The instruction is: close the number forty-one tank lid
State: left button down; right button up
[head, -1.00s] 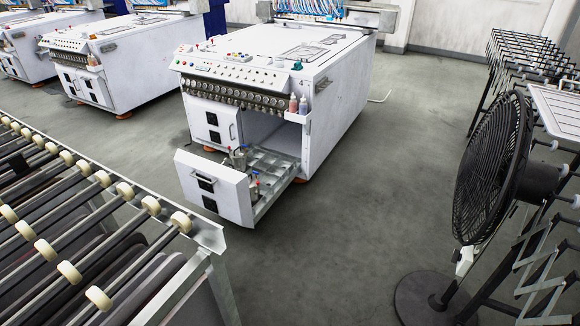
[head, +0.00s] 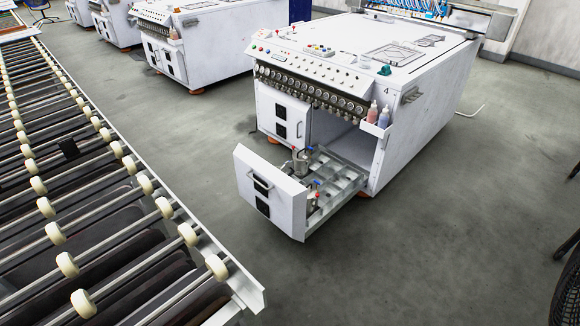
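A white machine (head: 425,140) stands right of centre in the head view, with a number 4 on its front right corner. Its lower drawer (head: 270,190) is pulled out. Inside the drawer's metal frame (head: 345,180) are small metal tanks, one toward the back (head: 301,160) and one nearer the front right (head: 313,196), with red and blue fittings. The number forty-one and the state of any lid are too small to read. Neither of my grippers shows in the view.
A roller conveyor (head: 205,235) with cream wheels runs along the left. Similar white machines (head: 205,45) stand at the back left. Pink and blue bottles (head: 383,117) sit on the machine's corner. Grey floor (head: 430,250) is clear right of the drawer. Part of a black fan (head: 568,285) shows at lower right.

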aim_at(288, 167)
jog(key=i+l+u, duration=0.1)
jog(key=i+l, duration=0.15)
jog(key=i+l+u, duration=0.15)
jog(key=l, duration=0.25)
jog(key=i+l+u, duration=0.1)
jog(key=i+l, duration=0.2)
jog(key=i+l+u, duration=0.1)
jog(key=i+l, duration=0.15)
jog(key=l, duration=0.2)
jog(key=i+l+u, duration=0.15)
jog(key=l, duration=0.25)
